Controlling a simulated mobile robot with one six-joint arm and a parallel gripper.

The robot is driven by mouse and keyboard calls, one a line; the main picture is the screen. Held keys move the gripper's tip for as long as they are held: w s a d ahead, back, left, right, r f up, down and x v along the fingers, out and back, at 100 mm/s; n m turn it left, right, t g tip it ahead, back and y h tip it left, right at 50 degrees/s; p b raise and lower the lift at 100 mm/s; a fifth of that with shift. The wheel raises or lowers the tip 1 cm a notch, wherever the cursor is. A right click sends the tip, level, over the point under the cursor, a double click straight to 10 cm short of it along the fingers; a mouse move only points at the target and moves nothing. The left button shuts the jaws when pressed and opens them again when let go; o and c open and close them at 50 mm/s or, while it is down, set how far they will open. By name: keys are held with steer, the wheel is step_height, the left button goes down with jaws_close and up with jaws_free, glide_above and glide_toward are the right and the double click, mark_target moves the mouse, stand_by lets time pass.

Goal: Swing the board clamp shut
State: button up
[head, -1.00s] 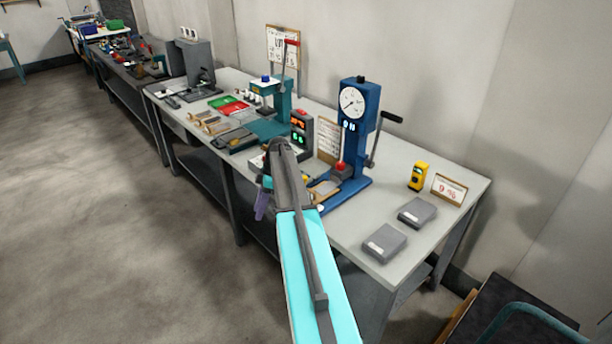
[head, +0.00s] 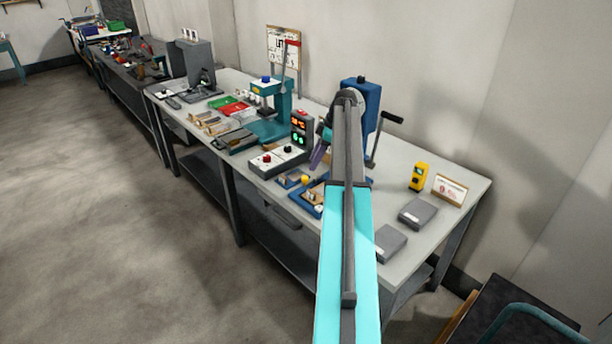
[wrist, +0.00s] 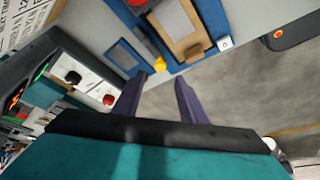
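The likely board clamp is a blue frame (wrist: 124,54) with a yellow knob (wrist: 158,63); in the head view the frame (head: 289,179) and knob (head: 305,180) sit at the bench's front edge. It appears swung open beside a tan board (wrist: 178,28), which lies in a blue fixture (wrist: 205,58). In the head view my arm partly hides the fixture (head: 309,197). My gripper (wrist: 160,88) has its two purple fingers apart with nothing between them. In the head view the gripper (head: 320,150) is above the bench, near the knob and apart from it.
A control box (head: 277,160) with red and black knobs stands left of the clamp. A blue dial press (head: 371,105) with a black-handled lever (head: 391,118) rises behind my arm. Grey blocks (head: 418,212) lie to the right. The floor in front is clear.

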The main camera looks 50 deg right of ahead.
mark_target(305, 177)
steer(key=shift+f, duration=0.1)
steer(key=shift+p+x, duration=1.1)
steer(key=shift+x, duration=2.55)
steer(key=shift+a, duration=0.1)
jaws_close()
steer(key=shift+a, duration=0.2)
steer(key=shift+w+d, duration=0.1)
